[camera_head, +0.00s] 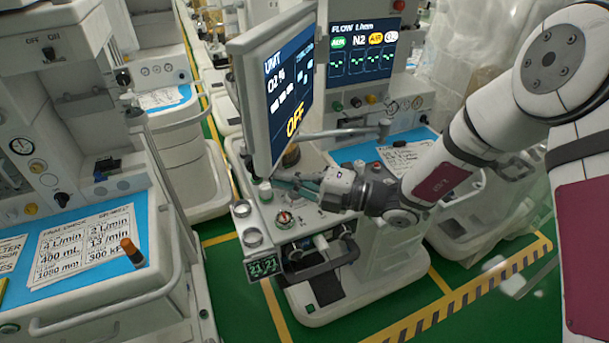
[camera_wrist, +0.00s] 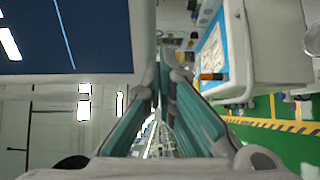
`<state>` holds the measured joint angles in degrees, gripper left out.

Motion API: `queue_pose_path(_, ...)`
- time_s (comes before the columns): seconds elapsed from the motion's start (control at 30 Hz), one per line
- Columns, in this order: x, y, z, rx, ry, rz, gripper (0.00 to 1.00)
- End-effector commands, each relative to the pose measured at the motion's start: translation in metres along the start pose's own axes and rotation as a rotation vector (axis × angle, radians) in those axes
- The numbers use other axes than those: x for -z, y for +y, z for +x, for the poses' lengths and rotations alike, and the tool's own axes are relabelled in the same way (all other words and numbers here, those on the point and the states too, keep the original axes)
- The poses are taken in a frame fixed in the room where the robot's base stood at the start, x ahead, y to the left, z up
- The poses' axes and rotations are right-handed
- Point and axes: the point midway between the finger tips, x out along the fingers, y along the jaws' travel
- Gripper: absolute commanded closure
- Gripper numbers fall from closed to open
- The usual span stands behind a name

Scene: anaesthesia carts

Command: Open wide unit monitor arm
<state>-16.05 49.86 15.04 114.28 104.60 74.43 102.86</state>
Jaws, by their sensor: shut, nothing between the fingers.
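The monitor (camera_head: 279,90) stands upright over the wide unit in the head view, its lit screen facing right and reading OFF. A grey monitor arm (camera_head: 340,133) runs from behind its right side to a short post on the unit. My gripper (camera_head: 277,177) reaches in from the right just below the monitor's lower edge. Its teal fingers are shut and empty. In the wrist view the fingertips (camera_wrist: 164,72) are close together beside the monitor's pale frame (camera_wrist: 134,35), with the dark blue screen to the left. I cannot tell whether they touch the frame.
The unit's white top (camera_head: 315,214) carries knobs and round fittings under my gripper. A second screen (camera_head: 363,48) with flow readings stands behind. A cart with a blue mat (camera_head: 145,236) and an orange-capped vial (camera_head: 132,252) is at left. Green floor shows between the carts.

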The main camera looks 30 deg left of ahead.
Motion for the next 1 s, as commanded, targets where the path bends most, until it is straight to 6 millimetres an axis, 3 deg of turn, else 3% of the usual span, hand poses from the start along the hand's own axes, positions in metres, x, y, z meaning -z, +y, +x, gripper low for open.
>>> queue_pose_path(0.13, 0.005, 0.0, 0.034, 0.001, -0.028, 0.003, 1.0)
queue_pose_path(0.33, 0.005, -0.001, 0.049, 0.002, -0.029, 0.001, 1.0)
queue_pose_path(0.73, 0.006, 0.0, 0.046, 0.002, -0.03, 0.002, 1.0)
queue_pose_path(1.0, 0.016, 0.0, 0.015, 0.002, -0.027, 0.005, 1.0)
